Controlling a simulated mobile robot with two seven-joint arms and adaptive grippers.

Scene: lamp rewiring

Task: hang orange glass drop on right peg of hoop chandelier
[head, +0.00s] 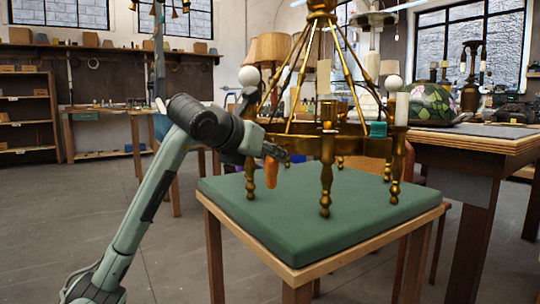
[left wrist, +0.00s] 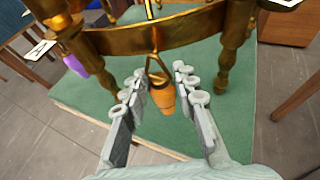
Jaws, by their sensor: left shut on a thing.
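The brass hoop chandelier (head: 350,146) stands on its turned legs on a green-topped table. My left gripper (head: 280,153) is at the left side of its hoop. The orange glass drop (head: 270,172) shows just below the gripper, hanging down. In the left wrist view, the drop (left wrist: 163,98) is between the fingers of my left gripper (left wrist: 160,88), which is shut on it. A dark wire loop (left wrist: 155,64) rises from the drop to the hoop's lower edge; I cannot tell whether it is on a peg. My right gripper is out of view.
The green table top (head: 300,232) is mostly bare around the chandelier. A purple piece (left wrist: 88,65) is at the hoop's left in the wrist view. A teal piece (head: 378,130) sits at the hoop's right. A wooden workbench (head: 470,147) stands close on the right.

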